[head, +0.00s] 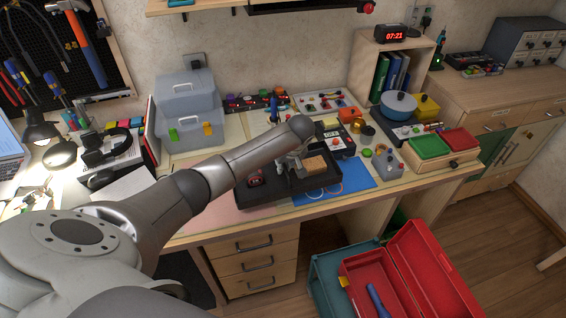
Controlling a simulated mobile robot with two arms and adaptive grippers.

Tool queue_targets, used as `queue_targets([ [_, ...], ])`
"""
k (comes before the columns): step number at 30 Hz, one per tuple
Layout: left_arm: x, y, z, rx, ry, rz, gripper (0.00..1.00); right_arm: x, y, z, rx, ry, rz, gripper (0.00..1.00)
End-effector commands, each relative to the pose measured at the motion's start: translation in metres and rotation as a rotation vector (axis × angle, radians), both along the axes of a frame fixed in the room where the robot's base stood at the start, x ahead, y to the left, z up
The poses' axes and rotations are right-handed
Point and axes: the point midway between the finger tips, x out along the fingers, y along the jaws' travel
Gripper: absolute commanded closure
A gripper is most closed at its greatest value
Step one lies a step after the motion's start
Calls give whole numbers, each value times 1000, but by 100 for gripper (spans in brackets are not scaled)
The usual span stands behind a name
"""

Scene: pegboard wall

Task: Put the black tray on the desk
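The black tray (262,197) is at the middle of the desk (190,232), near its front edge. Its right part overlaps a blue mat (350,188). It holds a small dark red item (255,181) at the left and a tan block (314,166) at the right. My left arm reaches across from the left, and its gripper (291,165) points down at the tray's middle. The arm hides part of the tray and most of the gripper. I cannot tell whether the fingers touch the tray or are closed. My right gripper is not in view.
A grey toolbox (188,115) stands behind to the left, beside headphones (105,148) and a lamp (42,130). Small parts and boxes crowd the back. Green and red trays (460,141) are at the right. An open red toolbox (430,270) sits below, in front of the desk.

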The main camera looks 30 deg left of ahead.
Motion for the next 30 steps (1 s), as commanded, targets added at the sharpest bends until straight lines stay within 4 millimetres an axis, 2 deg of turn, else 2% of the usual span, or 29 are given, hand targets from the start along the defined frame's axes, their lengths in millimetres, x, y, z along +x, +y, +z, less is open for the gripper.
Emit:
queue_targets([
  [9, 1, 1, -5, 2, -2, 1, 100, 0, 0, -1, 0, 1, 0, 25],
  [10, 0, 0, -7, 1, 1, 0, 90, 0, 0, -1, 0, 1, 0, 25],
  [15, 0, 0, -7, 1, 0, 0, 69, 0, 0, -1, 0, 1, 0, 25],
  [24, 0, 0, -5, 1, 0, 0, 69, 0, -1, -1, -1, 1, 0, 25],
  [30, 0, -2, 11, 0, -2, -2, 69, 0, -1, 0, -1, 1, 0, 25],
])
